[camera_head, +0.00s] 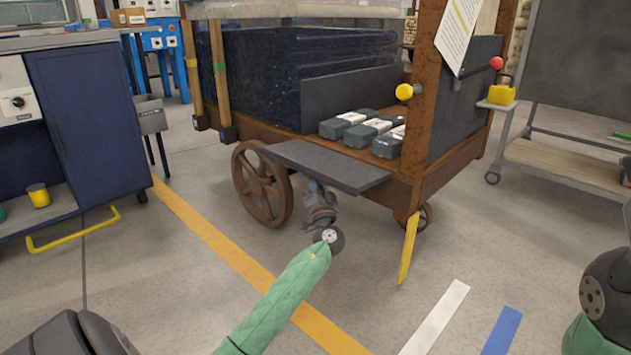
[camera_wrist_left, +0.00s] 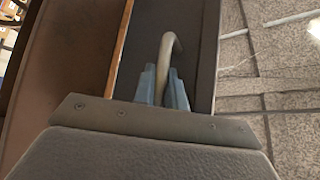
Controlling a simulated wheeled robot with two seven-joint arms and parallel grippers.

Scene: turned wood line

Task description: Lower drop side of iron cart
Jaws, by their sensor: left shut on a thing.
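The iron cart (camera_head: 419,130) has a rusty brown frame and spoked wheels. Its dark drop side (camera_head: 328,166) juts out from the near edge of the bed, about level. My left gripper (camera_head: 315,186) is under the panel's outer part, partly hidden by it. In the left wrist view, its blue-grey fingers (camera_wrist_left: 163,88) are shut on a pale curved handle (camera_wrist_left: 166,54) on the panel (camera_wrist_left: 196,36). My right arm shows at the right edge of the head view; its gripper is out of view.
Several grey boxes (camera_head: 342,124) lie on the bed beside a dark block (camera_head: 262,80). A yellow bar (camera_head: 407,250) hangs at the near corner. A blue cabinet (camera_head: 92,115) stands left and a trolley (camera_head: 560,160) right. The floor in front is clear.

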